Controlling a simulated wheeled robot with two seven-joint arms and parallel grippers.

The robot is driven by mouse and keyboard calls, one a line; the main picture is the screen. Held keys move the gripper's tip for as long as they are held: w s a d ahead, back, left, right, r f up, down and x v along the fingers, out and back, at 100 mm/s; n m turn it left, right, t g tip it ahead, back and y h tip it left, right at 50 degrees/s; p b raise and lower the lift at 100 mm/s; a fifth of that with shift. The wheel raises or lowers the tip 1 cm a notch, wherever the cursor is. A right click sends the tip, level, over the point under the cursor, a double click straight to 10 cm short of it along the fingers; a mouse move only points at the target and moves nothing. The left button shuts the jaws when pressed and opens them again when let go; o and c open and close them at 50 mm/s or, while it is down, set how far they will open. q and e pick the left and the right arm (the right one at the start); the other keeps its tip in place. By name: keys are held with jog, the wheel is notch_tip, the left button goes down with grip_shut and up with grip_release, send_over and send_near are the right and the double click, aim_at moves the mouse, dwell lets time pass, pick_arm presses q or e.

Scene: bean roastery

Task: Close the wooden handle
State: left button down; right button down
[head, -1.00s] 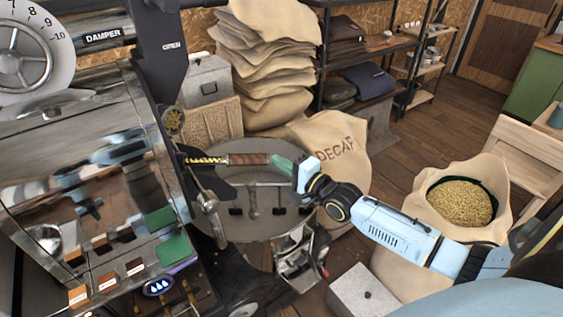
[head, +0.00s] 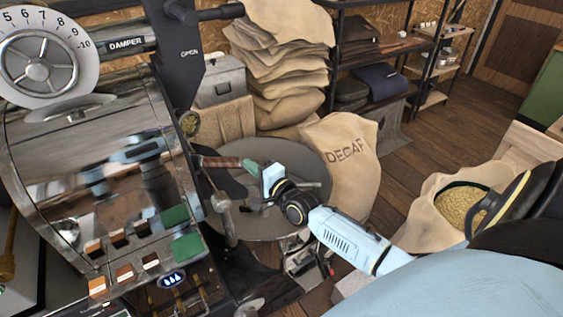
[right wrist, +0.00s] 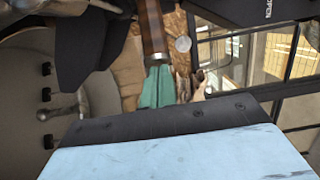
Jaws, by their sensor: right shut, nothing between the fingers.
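The wooden handle (head: 220,162) is a brown grip that sticks out from the front of the roaster (head: 120,185), above the round cooling tray (head: 300,160). My right gripper (head: 248,166) has green fingertips, shut and empty, at the free end of the handle. In the right wrist view the wooden handle (right wrist: 152,28) runs down to the tips of my right gripper (right wrist: 157,85), in line with them. They look in contact, but I cannot be certain. The handle's inner end is partly hidden by the roaster's front. My left gripper is not in view.
A sack marked DECAF (head: 350,160) stands behind and right of the cooling tray. An open sack of beans (head: 460,205) stands at the right. Stacked sacks (head: 285,65) and a shelf rack (head: 375,50) are behind. Wooden floor between them is clear.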

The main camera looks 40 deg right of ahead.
jog(key=shift+a, duration=0.25)
jog(key=s+d+b, duration=0.1)
jog(key=s+d, duration=0.3)
jog(key=s, duration=0.8)
jog(key=shift+s+d, duration=0.2)
jog(key=shift+s, duration=0.1)
